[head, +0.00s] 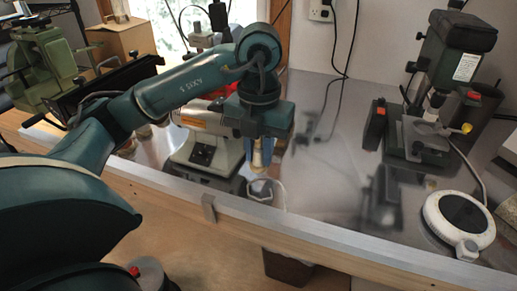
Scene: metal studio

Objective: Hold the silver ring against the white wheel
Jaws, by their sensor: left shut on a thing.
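My left gripper (261,178) points down over the metal bench top, with its blue fingers close together. It is shut on the silver ring (281,196), whose thin, pale loop shows below and around the fingertips. A small pale yellowish piece (258,155) shows between the fingers higher up; I cannot tell if it is part of the white wheel. The grey bench machine (203,153) stands just left of the gripper, partly hidden by my arm. I cannot make out the white wheel clearly, nor whether the ring touches it. My right gripper is out of view.
A drill press (440,120) stands at the back right of the bench. A round white device with a dark top (459,219) lies at the right. The bench's front edge (300,225) has a raised pale rim. The metal top (330,175) is clear in the middle.

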